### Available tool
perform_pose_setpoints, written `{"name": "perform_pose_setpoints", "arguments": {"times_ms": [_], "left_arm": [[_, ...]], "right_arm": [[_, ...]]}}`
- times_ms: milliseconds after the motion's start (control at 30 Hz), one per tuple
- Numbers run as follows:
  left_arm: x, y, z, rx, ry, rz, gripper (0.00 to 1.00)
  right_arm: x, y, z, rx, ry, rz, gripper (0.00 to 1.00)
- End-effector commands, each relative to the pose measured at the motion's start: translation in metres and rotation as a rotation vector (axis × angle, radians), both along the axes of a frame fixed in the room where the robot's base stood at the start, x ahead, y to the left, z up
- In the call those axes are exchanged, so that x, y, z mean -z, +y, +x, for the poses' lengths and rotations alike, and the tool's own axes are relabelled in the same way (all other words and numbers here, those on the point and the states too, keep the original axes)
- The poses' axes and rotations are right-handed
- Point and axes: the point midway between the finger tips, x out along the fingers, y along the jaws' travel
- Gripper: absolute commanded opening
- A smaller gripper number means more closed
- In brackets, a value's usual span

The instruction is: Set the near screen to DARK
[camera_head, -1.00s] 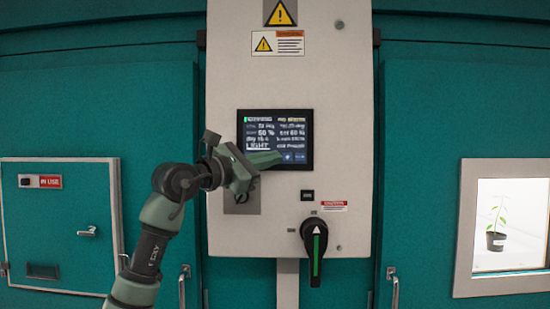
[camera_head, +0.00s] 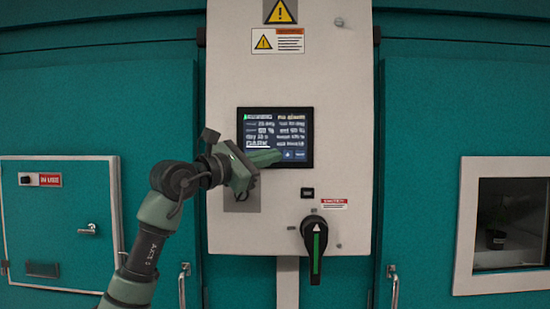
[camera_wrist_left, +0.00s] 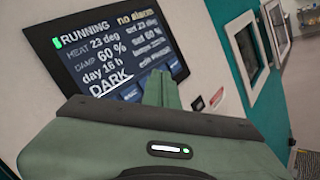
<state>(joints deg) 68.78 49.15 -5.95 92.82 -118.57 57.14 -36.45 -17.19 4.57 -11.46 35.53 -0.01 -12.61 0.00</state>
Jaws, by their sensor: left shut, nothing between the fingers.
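The near screen (camera_head: 275,130) is a dark panel on the pale control cabinet (camera_head: 340,190). In the left wrist view the screen (camera_wrist_left: 105,45) reads RUNNING, no alarm, 23 deg, 60 %, day 16 h and DARK, with DARK underlined. My left gripper (camera_head: 278,158) is shut and empty, its fingertips at the lower part of the screen. In the left wrist view its fingers (camera_wrist_left: 162,90) cover part of the screen's lower edge. I cannot tell whether the tips touch the glass. My right gripper is not in view.
A black rotary handle (camera_head: 315,240) with a green stripe juts out below the screen. A chamber window (camera_head: 510,225) at the right is dark, with a dim potted plant (camera_head: 495,238) inside. A small door (camera_head: 60,225) marked IN USE is at the left.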

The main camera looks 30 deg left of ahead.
Motion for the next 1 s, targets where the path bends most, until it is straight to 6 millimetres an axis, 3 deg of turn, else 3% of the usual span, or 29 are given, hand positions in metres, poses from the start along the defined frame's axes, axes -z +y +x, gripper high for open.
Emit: {"name": "perform_pose_setpoints", "arguments": {"times_ms": [433, 1000], "left_arm": [[0.001, -0.004, -0.006, 0.0, -0.001, 0.001, 0.0], [0.0, -0.028, -0.046, 0.0, 0.0, 0.0, 0.0]], "right_arm": [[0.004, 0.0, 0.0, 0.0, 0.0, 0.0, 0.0], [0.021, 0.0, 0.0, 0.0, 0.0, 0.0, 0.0]]}}
